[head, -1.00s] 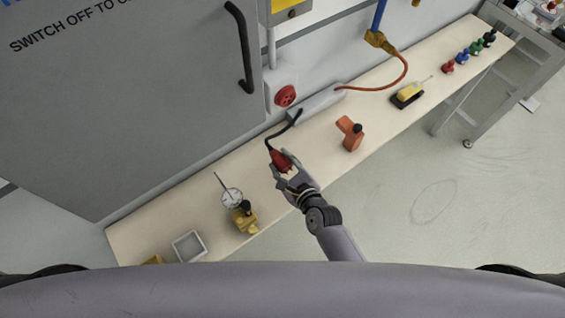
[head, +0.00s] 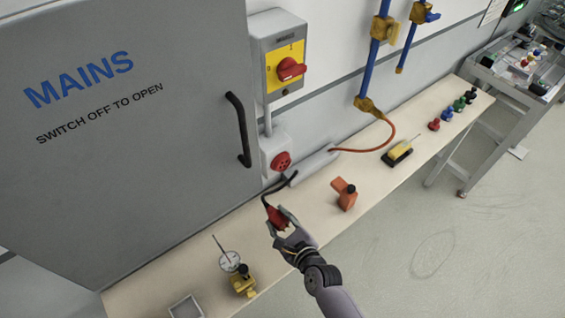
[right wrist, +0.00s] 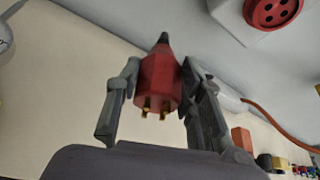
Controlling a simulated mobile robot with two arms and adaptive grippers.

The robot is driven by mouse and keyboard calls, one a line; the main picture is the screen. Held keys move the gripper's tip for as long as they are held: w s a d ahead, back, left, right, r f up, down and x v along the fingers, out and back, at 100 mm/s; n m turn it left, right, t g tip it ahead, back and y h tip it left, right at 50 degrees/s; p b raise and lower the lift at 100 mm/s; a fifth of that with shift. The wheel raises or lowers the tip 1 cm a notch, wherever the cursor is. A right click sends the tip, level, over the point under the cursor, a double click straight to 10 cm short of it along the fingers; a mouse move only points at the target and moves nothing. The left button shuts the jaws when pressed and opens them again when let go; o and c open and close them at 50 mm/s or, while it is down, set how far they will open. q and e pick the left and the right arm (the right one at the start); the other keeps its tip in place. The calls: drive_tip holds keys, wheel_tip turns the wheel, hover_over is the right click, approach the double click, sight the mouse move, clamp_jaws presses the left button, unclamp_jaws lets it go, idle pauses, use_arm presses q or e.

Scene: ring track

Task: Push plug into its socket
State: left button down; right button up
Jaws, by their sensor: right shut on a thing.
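The red plug (head: 277,216) is held in my right gripper (head: 282,224), above the shelf. In the right wrist view the plug (right wrist: 160,77) sits between both fingers (right wrist: 160,85), with its brass pins facing the camera and its dark cable end pointing away. A black cable runs from it up towards the grey box on the shelf. The red round socket (head: 281,161) is on a pale box on the wall, up and just right of the plug; the plug is apart from it. The socket (right wrist: 272,10) also shows at the top right of the right wrist view. My left gripper is not seen.
A grey MAINS cabinet (head: 120,120) with a black handle (head: 239,130) stands left of the socket. A red rotary switch (head: 290,69) is above it. On the shelf (head: 330,225) are an orange tool (head: 345,195), a dial gauge (head: 230,262), and a yellow-black tool (head: 397,153).

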idle(0.4)
drive_tip(key=w+d+r+n+y+b, duration=0.1)
drive_tip(key=w+d+r+b, duration=0.25)
drive_tip(key=d, duration=0.25)
drive_tip(key=w+d+r+b, duration=0.3)
drive_tip(key=d+r+b, duration=0.1)
drive_tip(key=d, duration=0.2)
drive_tip(key=s+d+r+n+g+y+b, duration=0.4)
drive_tip(key=s+d+r+b, duration=0.2)
drive_tip(key=s, duration=0.6)
drive_tip(key=shift+d+r+n, duration=0.3)
drive_tip(key=shift+d+r, duration=0.2)
drive_tip(key=shift+r, duration=0.15)
drive_tip(key=shift+w, duration=0.1)
drive_tip(key=a+r+n+g+y, duration=0.1)
drive_tip(key=a+r+n+g, duration=0.2)
drive_tip(key=a, duration=0.3)
drive_tip(key=a+r+n+g+y, duration=0.1)
drive_tip(key=a+r+n+g, duration=0.3)
drive_tip(key=a+n+g, duration=0.1)
drive_tip(key=shift+a+g+y, duration=0.3)
drive_tip(key=shift+a+g, duration=0.4)
drive_tip(key=shift+a, duration=0.3)
